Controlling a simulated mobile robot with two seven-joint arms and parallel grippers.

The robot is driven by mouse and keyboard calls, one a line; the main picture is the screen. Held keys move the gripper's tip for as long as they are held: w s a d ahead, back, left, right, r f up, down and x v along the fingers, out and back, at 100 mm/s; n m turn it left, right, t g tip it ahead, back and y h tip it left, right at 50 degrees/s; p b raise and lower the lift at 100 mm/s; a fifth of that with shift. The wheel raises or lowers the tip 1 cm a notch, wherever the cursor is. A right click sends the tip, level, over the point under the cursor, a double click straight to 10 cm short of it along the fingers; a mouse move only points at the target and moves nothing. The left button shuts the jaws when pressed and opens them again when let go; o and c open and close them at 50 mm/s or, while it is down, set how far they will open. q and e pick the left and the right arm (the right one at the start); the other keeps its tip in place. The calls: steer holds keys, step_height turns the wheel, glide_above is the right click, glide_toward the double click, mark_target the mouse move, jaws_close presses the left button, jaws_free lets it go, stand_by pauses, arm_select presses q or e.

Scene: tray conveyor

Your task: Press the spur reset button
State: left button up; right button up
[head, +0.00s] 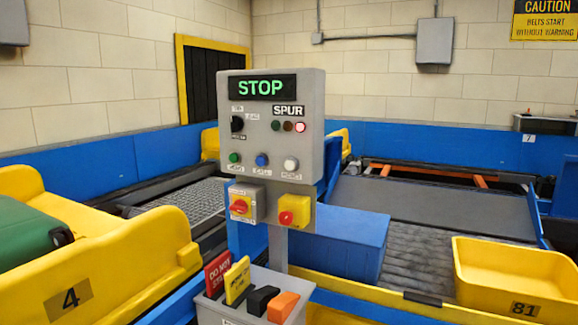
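A grey control panel (303,100) stands upright on a post in the middle of the head view. Its display (262,88) reads STOP in green, and a plate (288,111) reads SPUR. Below are a green button (234,158), a blue button (262,160) and a white button (291,164). Their labels are too blurred to read surely, so I cannot tell for certain which is the spur reset button. A black selector knob (237,123) sits at left. Of three small lamps, the right one (300,127) glows pinkish red. Neither gripper is in view.
A grey holder (240,313) with tags stands in front. A yellow tray 4 (120,285) with a green case is left; yellow tray 81 (500,297) is right. Conveyors (430,205) run behind.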

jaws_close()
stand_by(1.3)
